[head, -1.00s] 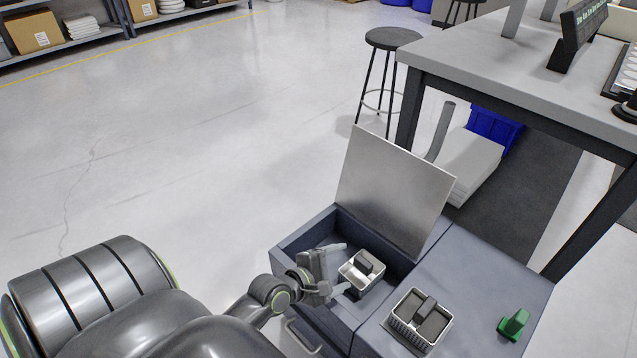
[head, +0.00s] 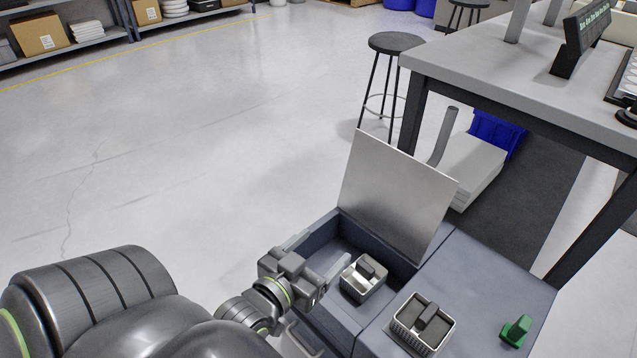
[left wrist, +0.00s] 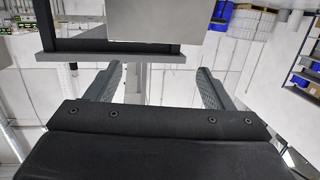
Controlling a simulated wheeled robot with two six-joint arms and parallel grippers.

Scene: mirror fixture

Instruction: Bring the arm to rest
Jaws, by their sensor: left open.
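My left gripper (head: 315,254) is open and empty at the left side of the grey-blue cabinet (head: 482,265), above the edge of its open bay. In the left wrist view its two fingers (left wrist: 158,82) stand wide apart with nothing between them. A metal mirror plate (head: 397,195) stands tilted up at the back of the bay. A small metal box with a dark block (head: 363,277) sits in the bay, to the right of the gripper and apart from it. My right gripper is not in view.
A second metal box with a dark handle (head: 422,325) and a green knob-like piece (head: 516,330) sit on the cabinet top. A grey table (head: 500,84) stands behind at right. A stool (head: 396,43) is near it. The floor at left is clear.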

